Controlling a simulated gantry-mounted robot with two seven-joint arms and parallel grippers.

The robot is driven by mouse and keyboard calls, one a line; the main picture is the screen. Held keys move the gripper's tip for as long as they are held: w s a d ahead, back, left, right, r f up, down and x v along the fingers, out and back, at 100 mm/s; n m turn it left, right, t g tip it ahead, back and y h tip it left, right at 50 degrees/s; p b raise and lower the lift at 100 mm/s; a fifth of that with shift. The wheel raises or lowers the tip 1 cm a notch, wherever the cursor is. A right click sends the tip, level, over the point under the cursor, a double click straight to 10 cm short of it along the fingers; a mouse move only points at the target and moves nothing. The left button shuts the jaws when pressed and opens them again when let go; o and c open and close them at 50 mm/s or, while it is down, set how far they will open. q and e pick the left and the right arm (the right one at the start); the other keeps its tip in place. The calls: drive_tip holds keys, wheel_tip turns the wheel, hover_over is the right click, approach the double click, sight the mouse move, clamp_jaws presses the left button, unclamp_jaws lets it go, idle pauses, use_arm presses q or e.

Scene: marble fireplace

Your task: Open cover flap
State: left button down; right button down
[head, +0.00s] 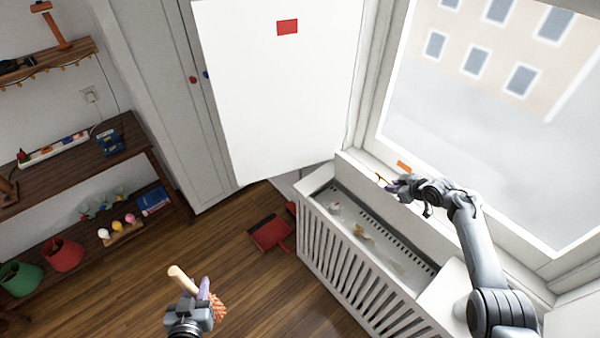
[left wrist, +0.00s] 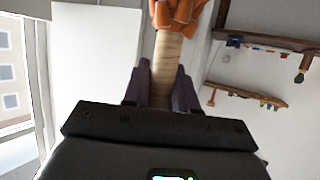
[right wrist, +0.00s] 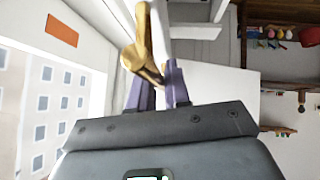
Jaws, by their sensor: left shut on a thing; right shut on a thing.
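A white slatted radiator box (head: 345,262) stands below the window. Its top is open over a trough with a dark slotted strip and small pale and yellowish bits inside. Which piece is the cover flap is unclear; a large white panel (head: 280,90) with a red rectangle stands upright behind the box. My right gripper (head: 392,184) is above the window side of the box, shut on a brass-coloured piece (right wrist: 143,45), whose full shape is hard to tell. My left gripper (head: 196,290) is over the floor, shut on the wooden handle (left wrist: 166,70) of a duster with orange-brown strips (left wrist: 178,14).
An orange sticker (head: 404,166) is on the window frame beside my right gripper. A red dustpan (head: 271,233) lies on the wooden floor. Wooden shelves (head: 70,170) with buckets, bulbs and tools stand at the left. Floor between shelves and box is mostly clear.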

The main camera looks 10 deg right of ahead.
sight(190, 292)
drive_tip(key=c, duration=1.2)
unclamp_jaws()
